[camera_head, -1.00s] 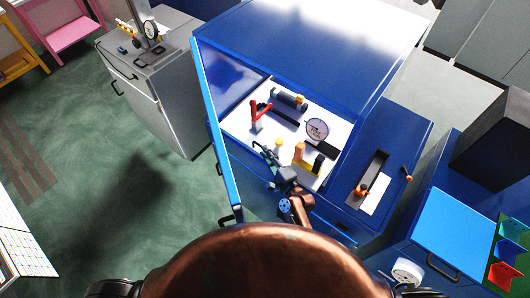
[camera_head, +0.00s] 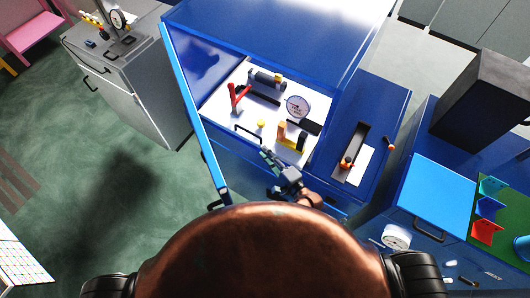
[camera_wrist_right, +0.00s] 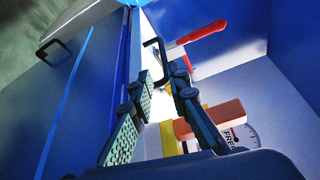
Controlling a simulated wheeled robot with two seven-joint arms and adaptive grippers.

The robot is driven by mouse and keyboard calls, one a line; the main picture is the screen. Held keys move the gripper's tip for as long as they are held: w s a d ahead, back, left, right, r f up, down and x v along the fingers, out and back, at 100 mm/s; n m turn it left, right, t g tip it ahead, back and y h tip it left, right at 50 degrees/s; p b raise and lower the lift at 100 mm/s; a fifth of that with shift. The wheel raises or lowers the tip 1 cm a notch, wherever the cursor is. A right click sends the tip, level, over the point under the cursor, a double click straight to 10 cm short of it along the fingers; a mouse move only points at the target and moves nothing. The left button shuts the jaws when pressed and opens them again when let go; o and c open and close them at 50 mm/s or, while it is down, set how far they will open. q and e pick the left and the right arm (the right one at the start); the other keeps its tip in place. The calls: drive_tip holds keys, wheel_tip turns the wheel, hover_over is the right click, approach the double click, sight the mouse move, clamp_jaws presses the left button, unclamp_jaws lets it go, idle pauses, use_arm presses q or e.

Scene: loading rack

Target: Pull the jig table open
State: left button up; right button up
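The jig table (camera_head: 222,112) is a white top inside the blue cabinet, carrying a red lever, a dial and clamps. Its black bar handle (camera_head: 248,133) is at its front left edge; it also shows in the right wrist view (camera_wrist_right: 156,54), beyond the fingertips. My right gripper (camera_head: 268,157) is just in front of the table, lower right of the handle. In the wrist view its two fingers (camera_wrist_right: 152,84) are apart with nothing between them. The handle appears clear of the fingers. My left gripper is not in view.
The open blue cabinet door (camera_head: 195,115) stands left of the table, close to my right gripper. A blue side bench (camera_head: 375,100) with a slot and orange knobs is at the right. A grey cabinet (camera_head: 140,85) stands at the far left. Green floor is free at left.

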sight(252, 134)
drive_tip(key=shift+o, duration=1.1)
drive_tip(key=shift+w+a, duration=0.15)
drive_tip(key=shift+w+a+f+m+g+b, duration=0.1)
drive_tip(key=shift+w+a+m+g+b, duration=0.2)
drive_tip(key=shift+w+a+m, duration=0.9)
drive_tip(key=shift+w+a+m+g+b, duration=0.1)
drive_tip(key=shift+w+a+g+b, duration=0.25)
drive_tip(key=shift+w, duration=1.75)
drive_tip(key=shift+w+a+f+m+g+b, duration=0.15)
drive_tip(key=shift+w+a+m+b, duration=0.2)
drive_tip(key=shift+w+a+m, duration=0.9)
drive_tip(key=shift+w+d+r+n, duration=0.1)
drive_tip(key=shift+w+d+n, duration=0.25)
drive_tip(key=shift+n, duration=0.3)
drive_tip(key=shift+c, duration=0.4)
clamp_jaws()
